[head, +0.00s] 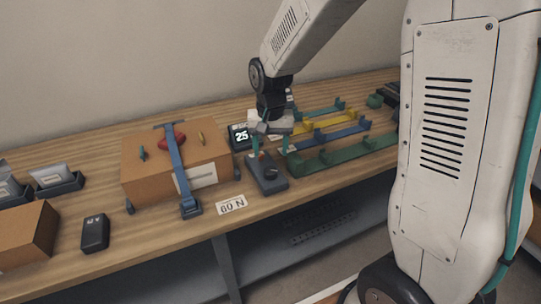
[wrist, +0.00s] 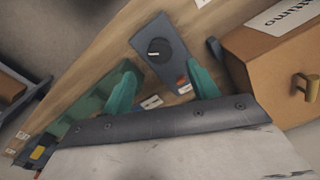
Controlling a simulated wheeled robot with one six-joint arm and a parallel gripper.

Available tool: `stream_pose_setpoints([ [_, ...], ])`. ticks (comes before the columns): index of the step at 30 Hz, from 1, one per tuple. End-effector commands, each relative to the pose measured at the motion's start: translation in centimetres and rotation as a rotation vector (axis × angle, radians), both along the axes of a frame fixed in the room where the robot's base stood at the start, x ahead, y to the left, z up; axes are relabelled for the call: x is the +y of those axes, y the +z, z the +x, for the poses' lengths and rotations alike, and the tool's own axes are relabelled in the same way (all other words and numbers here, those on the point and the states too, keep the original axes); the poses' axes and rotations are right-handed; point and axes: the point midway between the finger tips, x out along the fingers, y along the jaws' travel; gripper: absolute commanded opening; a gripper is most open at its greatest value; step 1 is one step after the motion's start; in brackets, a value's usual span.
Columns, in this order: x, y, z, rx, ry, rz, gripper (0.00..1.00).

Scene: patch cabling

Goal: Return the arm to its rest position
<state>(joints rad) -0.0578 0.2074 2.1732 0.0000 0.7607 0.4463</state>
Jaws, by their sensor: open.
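My gripper (head: 270,150) hangs pointing down at the end of my arm, above the bench. Its two teal fingers are spread apart, with nothing between them. In the wrist view my gripper (wrist: 163,90) also shows open and empty. Just below and beyond the fingers is a dark blue-grey box with a black knob (head: 267,178); this box also shows in the wrist view (wrist: 167,62). The fingertips overlap the box's edge in view, and I cannot tell whether they touch it.
A display reading 25 (head: 241,136) stands behind the knob box. A strapped cardboard box (head: 140,182) is to the left, near a "60 N" label (head: 232,205). Green, yellow and blue racks (head: 345,158) lie to the right. A black device (head: 95,234) sits at front left.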

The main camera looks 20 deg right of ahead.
Motion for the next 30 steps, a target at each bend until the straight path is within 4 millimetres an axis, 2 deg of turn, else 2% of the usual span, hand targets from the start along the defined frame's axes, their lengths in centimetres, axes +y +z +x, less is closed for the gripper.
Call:
stream_pose_setpoints([
  [17, 0.0, 0.1, -0.4, 0.020, 0.036, -0.001, 0.59],
  [20, -0.2, -0.3, -2.9, 0.098, 0.101, -0.001, 0.59],
  [26, -0.8, 3.6, -8.6, 0.151, 0.219, 0.008, 0.59],
  [30, -1.3, 6.8, -12.9, 0.150, 0.287, 0.014, 0.59],
])
